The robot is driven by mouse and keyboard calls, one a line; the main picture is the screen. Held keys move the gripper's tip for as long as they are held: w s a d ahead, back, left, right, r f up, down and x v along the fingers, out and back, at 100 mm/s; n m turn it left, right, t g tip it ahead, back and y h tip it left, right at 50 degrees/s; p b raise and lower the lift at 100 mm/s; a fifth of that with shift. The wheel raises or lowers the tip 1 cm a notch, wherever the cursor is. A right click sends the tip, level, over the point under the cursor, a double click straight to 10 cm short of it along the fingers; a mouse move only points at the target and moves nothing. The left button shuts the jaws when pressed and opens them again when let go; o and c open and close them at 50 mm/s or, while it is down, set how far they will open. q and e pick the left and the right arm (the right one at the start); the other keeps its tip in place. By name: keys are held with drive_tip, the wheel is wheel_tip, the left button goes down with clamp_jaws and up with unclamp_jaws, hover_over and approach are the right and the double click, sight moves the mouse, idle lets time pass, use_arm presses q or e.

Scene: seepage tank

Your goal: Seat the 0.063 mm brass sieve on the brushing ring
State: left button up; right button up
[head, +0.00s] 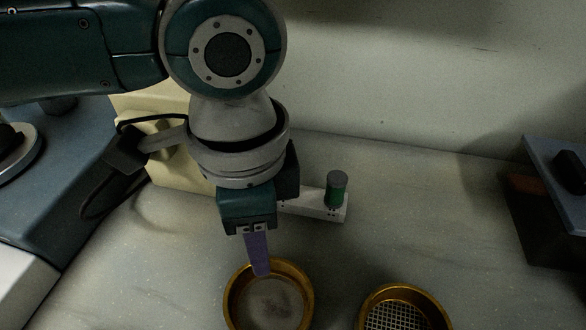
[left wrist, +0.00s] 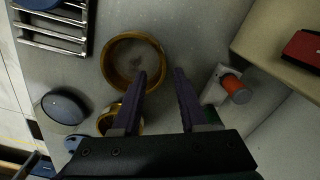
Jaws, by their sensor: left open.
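A brass sieve (head: 268,303) with a fine grey face lies on the bench at the bottom of the head view. A second brass ring (head: 402,315) with a coarse, open mesh lies to its right, cut off by the frame edge. No size marks are readable, so I cannot tell which is the 0.063 mm sieve or the brushing ring. My left gripper (head: 261,272) points down, with its purple finger overlapping the back rim of the fine-faced sieve. In the left wrist view its jaws (left wrist: 167,78) are apart and empty, beside a round brass vessel (left wrist: 134,60). Contact is unclear.
A green cylinder (head: 337,188) stands on a white block behind the sieves. A dark box (head: 555,200) stands at the right. In the left wrist view, a metal rack (left wrist: 55,30) lies at upper left and a second brass piece (left wrist: 105,120) is partly hidden by a finger.

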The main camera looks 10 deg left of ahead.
sight(270, 304)
use_arm(q)
drive_tip(key=f, duration=0.4)
drive_tip(key=shift+w+f+b, duration=0.3)
drive_tip(key=shift+w+b, duration=0.05)
drive_tip(key=shift+b, duration=0.05)
drive_tip(key=shift+c, duration=0.2)
clamp_jaws()
idle(0.9)
